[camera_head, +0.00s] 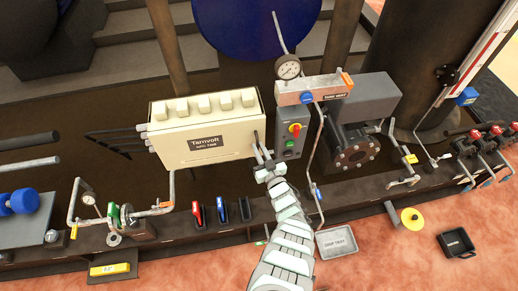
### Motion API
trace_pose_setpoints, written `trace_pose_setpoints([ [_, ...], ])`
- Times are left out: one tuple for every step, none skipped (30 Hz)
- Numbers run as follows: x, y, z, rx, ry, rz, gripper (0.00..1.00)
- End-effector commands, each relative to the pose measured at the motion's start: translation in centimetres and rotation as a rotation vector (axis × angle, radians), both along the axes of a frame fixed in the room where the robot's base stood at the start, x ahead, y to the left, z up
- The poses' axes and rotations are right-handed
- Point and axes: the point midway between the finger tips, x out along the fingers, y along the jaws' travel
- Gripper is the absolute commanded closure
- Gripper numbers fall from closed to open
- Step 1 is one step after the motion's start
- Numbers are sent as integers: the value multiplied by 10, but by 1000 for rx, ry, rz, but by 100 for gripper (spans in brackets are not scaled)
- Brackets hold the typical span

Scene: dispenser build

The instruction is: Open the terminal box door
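The cream terminal box (174,130) stands left of centre, with a dark label reading Tarnvolt on its front and several cream blocks along its top. Its front door (228,150) looks closed, with no gap that I can make out. My gripper (259,145) comes up from below and is at the right edge of the box front, by a small dark part there, perhaps a handle. The fingers are close together and small in view. I cannot tell whether they touch that part or hold it.
Coloured-handled levers (221,209) stand below the terminal box. A drip tray (336,242) lies on the floor.

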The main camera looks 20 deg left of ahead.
Motion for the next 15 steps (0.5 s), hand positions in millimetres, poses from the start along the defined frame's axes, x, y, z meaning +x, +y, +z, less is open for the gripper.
trace_pose_setpoints([
  [0, 0, 0, 0, 0, 0, 91],
  [0, 0, 0, 0, 0, 0, 94],
  [0, 0, 0, 0, 0, 0, 97],
  [0, 0, 0, 0, 0, 0, 99],
  [0, 0, 0, 0, 0, 0, 100],
  [0, 0, 0, 0, 0, 0, 100],
  [0, 0, 0, 0, 0, 0, 100],
  [0, 0, 0, 0, 0, 0, 100],
  [0, 0, 0, 0, 0, 0, 100],
  [0, 0, 0, 0, 0, 0, 100],
  [0, 0, 0, 0, 0, 0, 100],
  [0, 0, 0, 0, 0, 0, 100],
  [0, 0, 0, 0, 0, 0, 100],
  [0, 0, 0, 0, 0, 0, 100],
  [0, 0, 0, 0, 0, 0, 100],
])
